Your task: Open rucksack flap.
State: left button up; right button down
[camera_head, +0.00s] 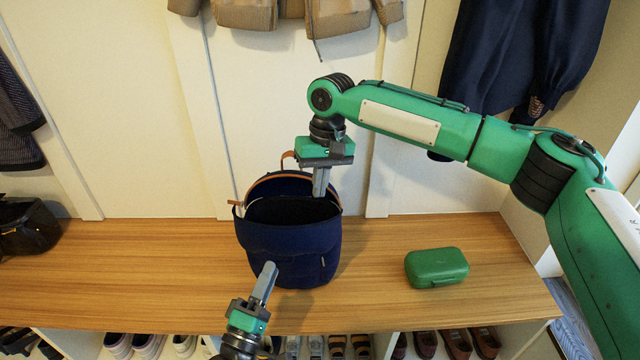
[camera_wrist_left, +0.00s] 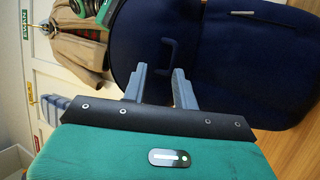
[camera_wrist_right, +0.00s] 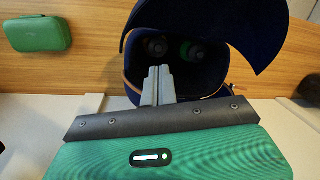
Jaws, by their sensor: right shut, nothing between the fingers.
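The navy rucksack (camera_head: 292,272) stands upright on the wooden bench. Its flap (camera_head: 280,238) is lifted off the opening and lies toward the bag's front. In the right wrist view the flap (camera_wrist_right: 215,22) spreads above the dark opening (camera_wrist_right: 190,62), with round shapes inside. My right gripper (camera_head: 322,192) is shut and empty, pointing down at the opening's back right edge; its fingers show in the right wrist view (camera_wrist_right: 158,84). My left gripper (camera_head: 266,280) is open and empty before the bag's front, near a small loop (camera_wrist_left: 167,57). Whether its fingers touch the bag is unclear.
A green case (camera_head: 436,268) lies on the bench (camera_head: 390,290) to the right of the bag. A black bag (camera_head: 28,226) is at the far left. Coats (camera_head: 525,60) hang above. Shoes (camera_head: 455,342) fill the cubbies below.

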pick_arm(q)
jog(key=s+f+m+g+y, duration=0.1)
jog(key=s+f+m+g, duration=0.3)
jog(key=s+m, duration=0.35)
jog(key=s+f+m+g+y, duration=0.1)
jog(key=s+f+m+g, duration=0.25)
jog(key=s+m, duration=0.4)
jog(key=s+a+f+g+y+p, duration=0.1)
jog(key=s+a+g+y+p, duration=0.2)
jog(key=a+g, duration=0.3)
jog(key=shift+s+a+f+y+p, duration=0.3)
jog(key=shift+a+y+p, duration=0.25)
jog(key=shift+a, duration=0.25)
pick_arm(e)
jog(key=shift+w+f, duration=0.1)
jog(key=shift+w, duration=0.25)
